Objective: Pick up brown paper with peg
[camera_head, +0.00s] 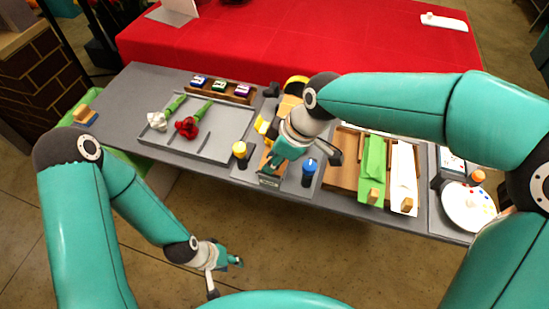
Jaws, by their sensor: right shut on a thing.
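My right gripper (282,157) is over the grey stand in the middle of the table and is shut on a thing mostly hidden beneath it. A narrow brown patch (266,155) beside its fingers looks like the brown paper; its peg cannot be made out. Green paper (374,156) and white paper (403,165) lie side by side in the wooden tray (345,171) to the right. Each has a wooden peg at its near end. My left gripper (225,275) hangs over the floor in front of the table, away from everything; its jaw opening is unclear.
A grey tray (226,143) at left holds a white flower (157,121) and a red flower (187,127) with green stems. A yellow-topped bottle (239,150) and a blue bottle (308,169) flank the stand. A white palette (468,207) is at right.

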